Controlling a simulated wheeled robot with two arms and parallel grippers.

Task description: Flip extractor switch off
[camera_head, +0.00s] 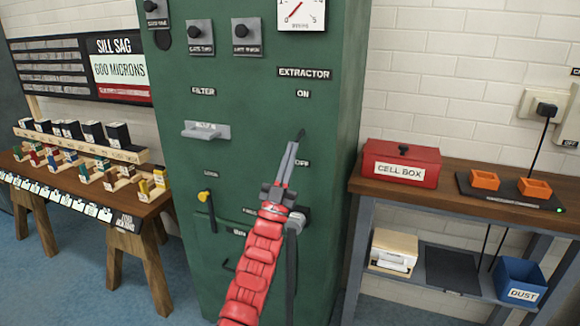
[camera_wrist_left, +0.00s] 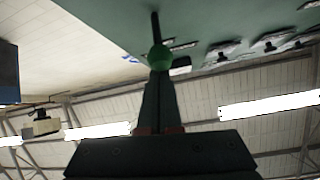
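The extractor switch (camera_head: 300,134) is on the green cabinet's front, between the ON label (camera_head: 303,94) and the OFF label (camera_head: 302,163). In the head view only a dark piece shows past my fingertips. In the left wrist view its green ball knob (camera_wrist_left: 160,57) is on a dark stem. My left gripper (camera_head: 295,147), on a red arm, is raised in front of the panel with its fingers together. Its tips (camera_wrist_left: 160,76) are at the knob and appear to touch it; no grip around it is visible. Whether the lever points to ON or OFF is unclear. My right gripper is out of view.
The green cabinet (camera_head: 255,110) also carries a filter handle (camera_head: 206,131), a yellow-knobbed lever (camera_head: 205,197) and upper knobs. A bench with a red cell box (camera_head: 401,163) stands to the right. A wooden table (camera_head: 140,205) with small blocks stands to the left.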

